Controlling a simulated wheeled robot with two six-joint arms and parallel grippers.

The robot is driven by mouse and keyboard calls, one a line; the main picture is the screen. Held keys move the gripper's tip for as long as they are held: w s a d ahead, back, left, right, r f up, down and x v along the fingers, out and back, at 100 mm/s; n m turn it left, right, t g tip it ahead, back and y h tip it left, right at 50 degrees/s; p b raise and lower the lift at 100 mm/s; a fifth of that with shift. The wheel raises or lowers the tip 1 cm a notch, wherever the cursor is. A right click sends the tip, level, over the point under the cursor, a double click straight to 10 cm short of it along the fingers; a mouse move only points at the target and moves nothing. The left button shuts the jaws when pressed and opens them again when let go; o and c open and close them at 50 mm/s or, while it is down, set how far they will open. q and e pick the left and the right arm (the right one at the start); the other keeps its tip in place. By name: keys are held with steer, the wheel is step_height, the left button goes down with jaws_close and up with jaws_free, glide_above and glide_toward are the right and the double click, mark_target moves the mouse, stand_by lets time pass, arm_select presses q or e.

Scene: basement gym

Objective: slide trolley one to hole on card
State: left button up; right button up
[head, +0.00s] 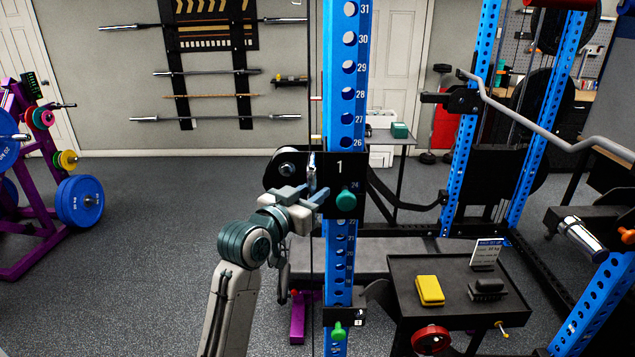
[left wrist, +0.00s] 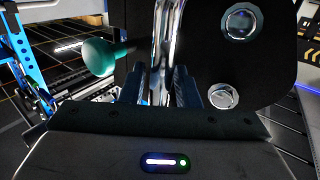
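Trolley one, a black plate marked 1 (head: 339,167), sits on the numbered blue upright (head: 347,92) near hole 24. It has a green knob (head: 346,199) and an upright chrome handle (head: 312,172). In the left wrist view the chrome handle (left wrist: 163,40), green knob (left wrist: 98,57) and bolted black plate (left wrist: 265,50) show close up. My left gripper (head: 306,196) is at the handle, its fingers apart on either side of it; firm contact is not clear. The white card (head: 487,253) stands on the black side table; its hole number is too small to read. My right gripper is out of view.
The black side table (head: 405,275) holds a yellow block (head: 430,290) and a black object (head: 487,288). A lower bracket with a green knob (head: 338,331) is on the same upright. A grey bent bar (head: 545,123) spans the right. Open floor (head: 150,235) lies left.

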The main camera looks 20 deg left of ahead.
arm_select(q)
steer(key=shift+x, duration=0.9)
steer(key=shift+a, duration=0.1)
steer(key=shift+c, duration=0.2)
